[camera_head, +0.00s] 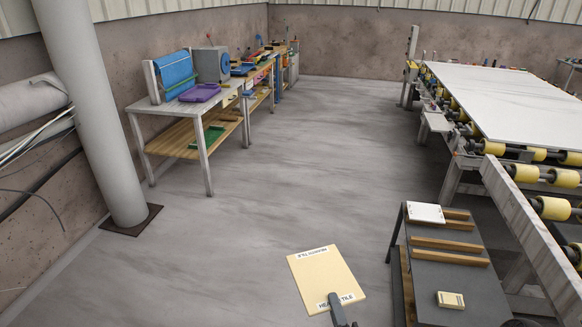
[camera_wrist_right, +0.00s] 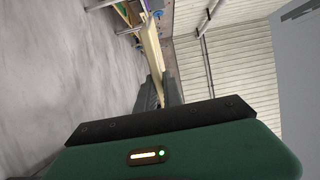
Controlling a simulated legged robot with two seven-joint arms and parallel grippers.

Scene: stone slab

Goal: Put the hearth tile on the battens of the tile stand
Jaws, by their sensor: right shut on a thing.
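The hearth tile (camera_head: 325,277) is a flat cream square with printed labels on two opposite edges. My right gripper (camera_head: 340,308) is shut on its near edge and holds it left of the stand, apart from it. In the right wrist view the tile (camera_wrist_right: 153,48) shows edge-on between the dark fingers (camera_wrist_right: 160,92). The tile stand (camera_head: 432,280) has a dark grey top. A white plate (camera_head: 425,213) lies at the far left end of the battens. My left gripper is not in view.
A small cream block (camera_head: 450,300) lies on the near part of the stand's top. A roller conveyor (camera_head: 505,180) with a large white slab (camera_head: 510,100) runs along the right. A cluttered workbench (camera_head: 200,105) stands far left, beside a pillar (camera_head: 95,110). The floor between is clear.

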